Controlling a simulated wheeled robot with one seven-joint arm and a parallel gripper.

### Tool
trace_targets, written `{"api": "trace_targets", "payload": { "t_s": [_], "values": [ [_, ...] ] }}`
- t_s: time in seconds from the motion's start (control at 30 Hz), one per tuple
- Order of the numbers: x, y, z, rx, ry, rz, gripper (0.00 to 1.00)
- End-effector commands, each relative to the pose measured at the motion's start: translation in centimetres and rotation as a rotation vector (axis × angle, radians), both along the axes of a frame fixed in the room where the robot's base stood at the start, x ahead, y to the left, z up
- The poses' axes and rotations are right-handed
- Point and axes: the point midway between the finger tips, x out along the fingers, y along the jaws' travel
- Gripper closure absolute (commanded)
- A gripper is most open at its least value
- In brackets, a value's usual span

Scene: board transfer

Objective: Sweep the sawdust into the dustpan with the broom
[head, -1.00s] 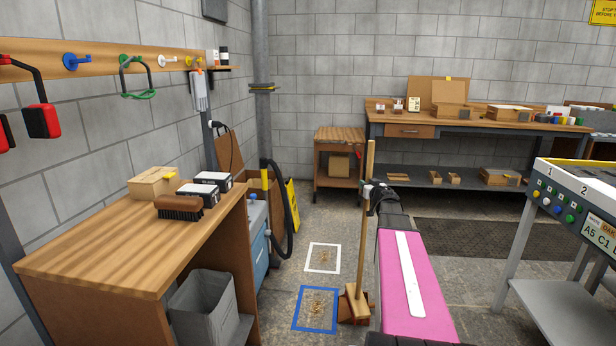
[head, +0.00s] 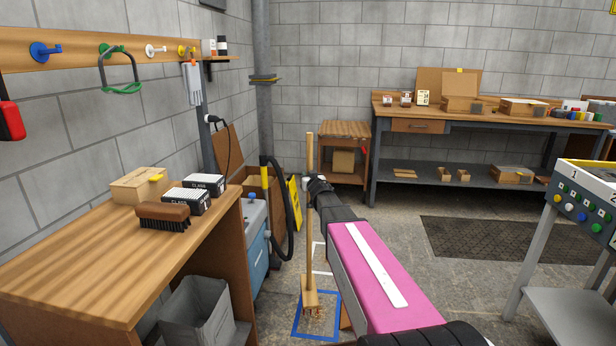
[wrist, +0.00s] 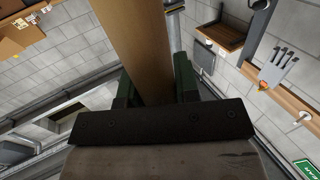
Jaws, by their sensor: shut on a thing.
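The broom (head: 309,215) stands nearly upright, its head low over the blue floor square (head: 297,322). My gripper (head: 318,184) is shut on the upper part of its handle. In the wrist view the handle (wrist: 137,45) runs between the green fingers. Sawdust (head: 315,312) lies at the bristles inside the blue square. The white floor square (head: 319,259) is behind, mostly hidden by the broom and my arm. A brown-orange piece, perhaps the dustpan (head: 345,318), shows just right of the blue square, mostly hidden by my arm.
A wooden bench (head: 110,262) with a hand brush (head: 163,216) and boxes stands at left, a grey bin (head: 198,312) by it. A blue vacuum (head: 254,240) with a black hose is behind. A dark mat (head: 490,248) lies on open floor at right.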

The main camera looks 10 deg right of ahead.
Motion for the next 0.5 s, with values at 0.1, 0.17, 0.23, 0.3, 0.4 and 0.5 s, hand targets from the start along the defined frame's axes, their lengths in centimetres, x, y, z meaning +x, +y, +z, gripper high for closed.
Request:
{"api": "trace_targets", "payload": {
  "t_s": [0.1, 0.17, 0.23, 0.3, 0.4, 0.5],
  "values": [
    [0.0, 0.6, -0.2, 0.000, -0.001, 0.002, 0.94],
    [0.0, 0.6, -0.6, -0.002, 0.000, 0.003, 0.94],
    [0.0, 0.6, -1.1, 0.000, 0.000, 0.003, 0.94],
    [0.0, 0.6, -1.8, 0.000, 0.000, 0.003, 0.94],
    [0.0, 0.5, -2.8, 0.000, 0.000, 0.002, 0.94],
    [0.0, 0.5, -3.6, 0.000, 0.000, 0.003, 0.94]
  ]
}}
